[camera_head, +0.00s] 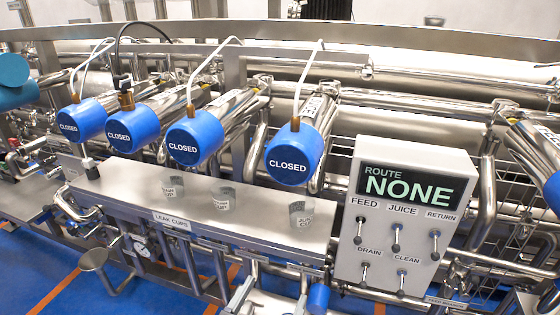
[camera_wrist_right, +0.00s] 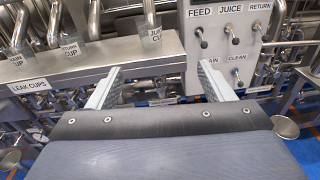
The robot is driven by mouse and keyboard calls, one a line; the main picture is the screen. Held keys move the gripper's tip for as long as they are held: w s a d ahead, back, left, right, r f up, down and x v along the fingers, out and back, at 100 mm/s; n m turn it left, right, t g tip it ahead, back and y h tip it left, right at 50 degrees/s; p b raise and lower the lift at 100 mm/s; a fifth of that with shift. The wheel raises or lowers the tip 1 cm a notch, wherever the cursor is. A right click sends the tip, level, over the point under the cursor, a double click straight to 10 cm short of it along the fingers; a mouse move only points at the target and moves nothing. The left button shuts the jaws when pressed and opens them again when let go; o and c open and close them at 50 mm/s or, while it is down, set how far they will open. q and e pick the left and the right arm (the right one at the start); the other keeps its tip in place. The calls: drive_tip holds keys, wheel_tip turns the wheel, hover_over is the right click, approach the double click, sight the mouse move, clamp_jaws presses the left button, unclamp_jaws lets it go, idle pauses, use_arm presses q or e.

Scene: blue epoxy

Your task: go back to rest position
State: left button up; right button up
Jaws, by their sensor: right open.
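My right gripper (camera_head: 276,289) is at the bottom edge of the head view, in front of and below the leak cup shelf (camera_head: 130,190). In the right wrist view its two pale fingers (camera_wrist_right: 159,76) are spread wide with nothing between them. The fingers point toward the shelf front and the lower part of the switch panel. My left gripper is out of view.
Three clear cups, including one labelled juice (camera_wrist_right: 151,38), stand on the shelf. A route panel (camera_head: 405,215) reading NONE has several toggle switches. Blue CLOSED valve caps (camera_head: 295,150) hang above the shelf. Pipes crowd behind; blue floor (camera_head: 40,262) shows at lower left.

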drive_tip(key=d+f+m+g, duration=0.4)
drive_tip(key=d+m+g, duration=0.2)
drive_tip(key=d, duration=0.3)
drive_tip(key=d+f+m+g, duration=0.3)
drive_tip(key=d+m+g, duration=0.25)
drive_tip(key=d, duration=0.35)
drive_tip(key=s+d+m+y, duration=0.2)
drive_tip(key=m+y, duration=0.3)
drive_tip(key=m, duration=0.6)
drive_tip(key=s+d+m+t+y, duration=0.1)
drive_tip(key=s+m+y, duration=0.4)
drive_tip(key=m, duration=0.5)
drive_tip(key=shift+d+r+m, duration=0.2)
drive_tip(key=shift+d+m, duration=0.15)
drive_tip(key=shift+d, duration=0.3)
drive_tip(key=shift+s, duration=0.1)
drive_tip(key=shift+c, duration=0.4)
